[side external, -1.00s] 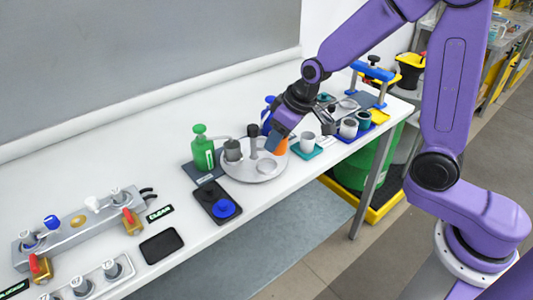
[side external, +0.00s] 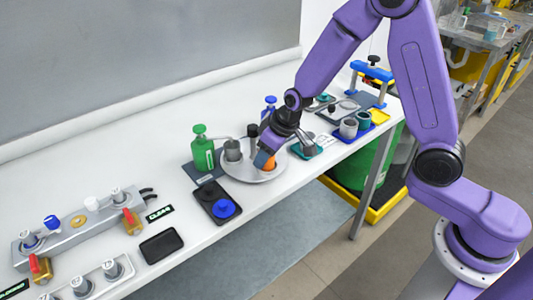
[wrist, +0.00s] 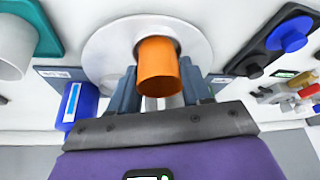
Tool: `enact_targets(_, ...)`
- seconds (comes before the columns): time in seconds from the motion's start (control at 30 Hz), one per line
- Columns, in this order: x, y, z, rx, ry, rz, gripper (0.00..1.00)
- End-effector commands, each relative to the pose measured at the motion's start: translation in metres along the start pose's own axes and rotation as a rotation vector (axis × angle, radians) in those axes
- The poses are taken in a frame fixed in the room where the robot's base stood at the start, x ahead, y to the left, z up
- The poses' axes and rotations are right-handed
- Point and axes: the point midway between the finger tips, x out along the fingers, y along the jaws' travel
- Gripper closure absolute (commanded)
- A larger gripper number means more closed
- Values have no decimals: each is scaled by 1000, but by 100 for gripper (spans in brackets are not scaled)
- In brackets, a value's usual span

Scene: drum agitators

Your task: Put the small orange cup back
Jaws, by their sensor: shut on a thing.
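The small orange cup (side external: 269,163) is between the fingers of my gripper (side external: 264,158), over the right part of a round light-grey plate (side external: 262,178). In the wrist view the orange cup (wrist: 158,66) shows between the two dark fingers of my gripper (wrist: 160,80), which are shut on it. The round plate (wrist: 110,45) lies behind the cup in that view. I cannot tell whether the cup touches the plate.
A grey cup (side external: 233,150) and a dark post (side external: 253,132) stand on the plate. A green bottle (side external: 203,154) is left of it; a black tray with a blue disc (side external: 224,208) is in front. Right are a teal mat (side external: 326,141) and a grey-white cup (side external: 349,128).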

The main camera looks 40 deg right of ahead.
Motion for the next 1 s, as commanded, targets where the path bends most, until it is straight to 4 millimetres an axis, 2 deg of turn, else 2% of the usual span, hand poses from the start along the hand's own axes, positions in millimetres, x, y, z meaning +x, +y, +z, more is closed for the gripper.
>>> enact_targets(0.27,2,0,1,2,-1,0,81)
enact_targets(0.3,3,0,2,2,-1,0,49)
enact_targets(0.37,3,0,1,2,0,0,29)
enact_targets(0.4,2,0,1,1,0,0,26)
enact_targets(0.77,1,0,0,1,1,0,26)
enact_targets(1.0,-24,0,-1,1,4,-1,26)
